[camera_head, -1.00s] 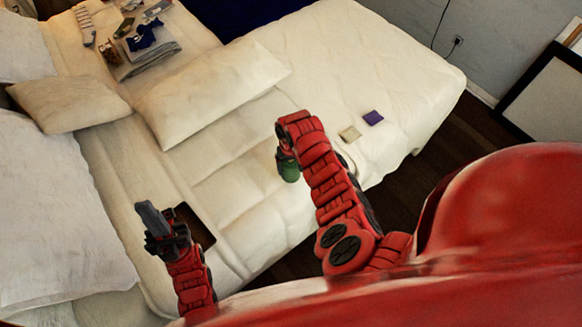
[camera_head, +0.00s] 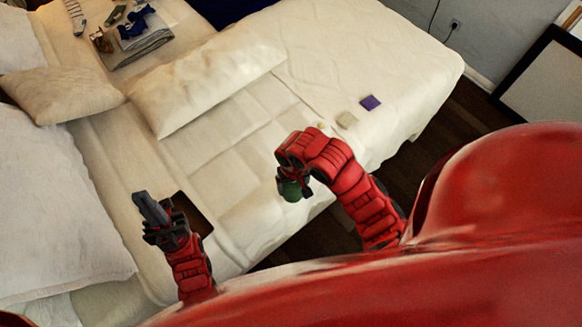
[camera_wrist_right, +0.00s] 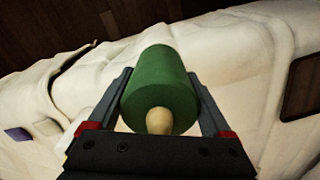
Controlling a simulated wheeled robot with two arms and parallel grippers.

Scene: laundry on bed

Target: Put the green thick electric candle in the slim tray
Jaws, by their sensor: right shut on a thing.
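The green thick candle (camera_head: 291,190) is held in my right gripper (camera_head: 284,181) above the bed's near edge. In the right wrist view the candle (camera_wrist_right: 160,85) sits between the two fingers of the right gripper (camera_wrist_right: 163,92), with a pale tip facing the camera. A dark brown flat tray (camera_head: 195,216) lies on the bed behind my left gripper (camera_head: 150,205), partly hidden by it. This tray's edge also shows at the right of the right wrist view (camera_wrist_right: 302,88). The left gripper points up over the bed; its finger gap is unclear.
A purple square (camera_head: 370,102) and a beige square (camera_head: 347,120) lie on the bed at right. Pillows (camera_head: 62,94) are at left, and folded clothes (camera_head: 140,45) lie at the far left. The bed's middle (camera_head: 245,135) is mostly clear.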

